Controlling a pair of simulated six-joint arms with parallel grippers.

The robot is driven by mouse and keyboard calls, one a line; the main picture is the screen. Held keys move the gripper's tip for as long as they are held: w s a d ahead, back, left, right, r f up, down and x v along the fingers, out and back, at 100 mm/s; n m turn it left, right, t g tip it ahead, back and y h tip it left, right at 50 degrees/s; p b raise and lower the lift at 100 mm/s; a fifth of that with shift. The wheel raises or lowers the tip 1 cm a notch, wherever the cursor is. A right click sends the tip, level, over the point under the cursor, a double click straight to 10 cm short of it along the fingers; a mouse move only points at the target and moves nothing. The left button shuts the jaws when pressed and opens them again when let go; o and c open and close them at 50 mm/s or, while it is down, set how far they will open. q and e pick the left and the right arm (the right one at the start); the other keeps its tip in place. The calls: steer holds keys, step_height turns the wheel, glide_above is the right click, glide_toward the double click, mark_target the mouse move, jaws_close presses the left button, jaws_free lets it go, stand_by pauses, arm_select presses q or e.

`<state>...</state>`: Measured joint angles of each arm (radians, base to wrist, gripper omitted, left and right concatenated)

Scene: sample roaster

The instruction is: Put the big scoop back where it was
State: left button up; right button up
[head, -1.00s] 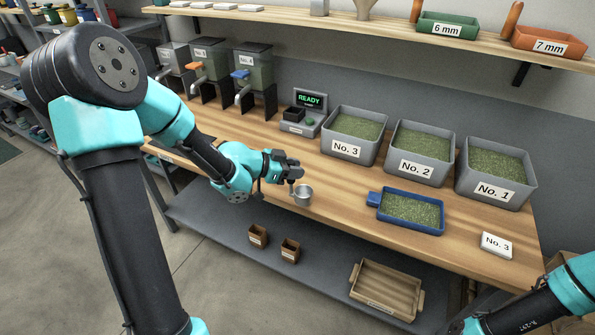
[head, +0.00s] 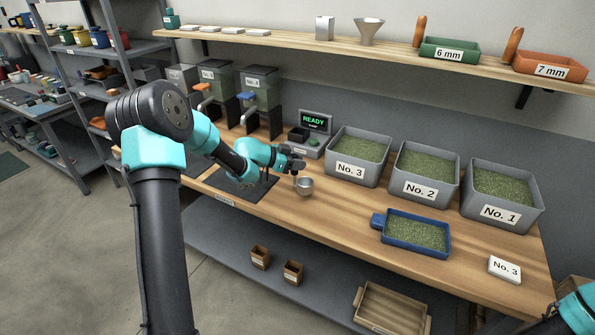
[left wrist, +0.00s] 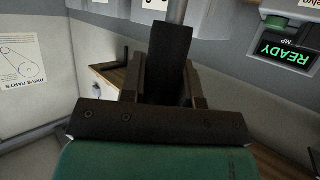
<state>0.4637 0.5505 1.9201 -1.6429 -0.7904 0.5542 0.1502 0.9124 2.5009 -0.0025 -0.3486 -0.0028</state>
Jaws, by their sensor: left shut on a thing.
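The big scoop (head: 305,187) is a round silver metal cup with a thin upright handle. My left gripper (head: 297,164) is shut on the top of that handle, and the cup hangs upright below it. In the head view the cup is in front of the display unit and left of the No. 3 bin; whether it touches the bench is hard to tell. In the left wrist view the dark fingers (left wrist: 172,60) are closed together with a grey rod (left wrist: 178,10) beyond them. My right gripper is out of view; only part of that arm shows at the lower right.
A dark mat (head: 226,186) lies on the bench left of the scoop. The READY display (head: 315,122) and the No. 3 bin (head: 345,176) stand behind and right. A blue tray (head: 415,249) is farther right. Bench between scoop and tray is clear.

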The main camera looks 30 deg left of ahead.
arm_select(q)
steer(key=shift+f, duration=1.75)
steer(key=shift+f, duration=0.15)
steer(key=o, duration=1)
steer(key=shift+s+r, duration=0.1)
steer(key=shift+r, duration=0.1)
steer(key=v, duration=1.1)
steer(key=shift+s+a+r, duration=0.15)
steer(key=shift+s+a, duration=0.1)
steer(key=shift+a, duration=0.05)
